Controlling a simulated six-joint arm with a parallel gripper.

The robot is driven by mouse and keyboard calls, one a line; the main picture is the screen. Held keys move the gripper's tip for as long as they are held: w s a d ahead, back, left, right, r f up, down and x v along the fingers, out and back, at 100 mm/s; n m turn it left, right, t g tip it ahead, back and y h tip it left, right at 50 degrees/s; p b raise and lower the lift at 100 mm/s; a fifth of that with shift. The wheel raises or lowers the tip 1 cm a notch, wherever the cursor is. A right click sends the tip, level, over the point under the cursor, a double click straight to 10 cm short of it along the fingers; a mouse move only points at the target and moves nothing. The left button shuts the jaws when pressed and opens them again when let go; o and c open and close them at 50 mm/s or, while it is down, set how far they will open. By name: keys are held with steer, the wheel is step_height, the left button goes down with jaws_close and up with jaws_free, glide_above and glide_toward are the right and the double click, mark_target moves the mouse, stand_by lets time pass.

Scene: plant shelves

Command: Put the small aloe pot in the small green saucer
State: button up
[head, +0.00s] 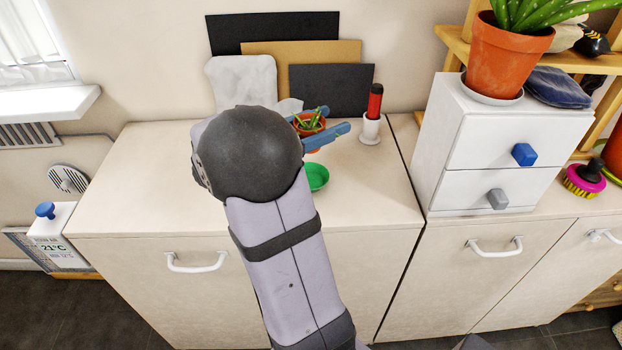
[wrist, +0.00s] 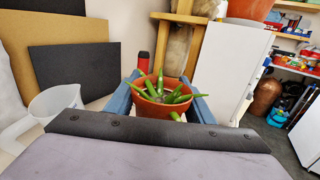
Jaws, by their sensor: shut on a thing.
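The small aloe pot (head: 310,126) is an orange-brown pot with green spiky leaves, and it also shows in the wrist view (wrist: 163,108). My gripper (head: 328,124) has blue fingers on both sides of the pot and is shut on it. In the wrist view the fingers (wrist: 166,92) press the pot's left and right sides. The small green saucer (head: 317,177) lies on the counter, nearer the front edge than the pot, partly hidden by my arm. No plant is seen in its visible part. Whether the pot touches the counter cannot be told.
A white holder with a red-handled tool (head: 372,115) stands right of the pot. A white drawer unit (head: 492,150) bears a large potted plant (head: 507,55). Dark and tan boards (head: 330,90) lean at the back wall. A translucent jug (wrist: 55,102) stands left. The counter's left part (head: 140,180) is clear.

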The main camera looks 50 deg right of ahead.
glide_above(323, 170)
steer(key=shift+d+f, duration=0.15)
steer(key=shift+f, duration=3)
steer(key=shift+f, duration=0.15)
steer(key=shift+f, duration=1.75)
steer(key=shift+f+b, duration=0.15)
steer(key=shift+b, duration=0.15)
steer(key=o, duration=1.1)
steer(key=b+v, duration=0.1)
steer(key=v, duration=1.1)
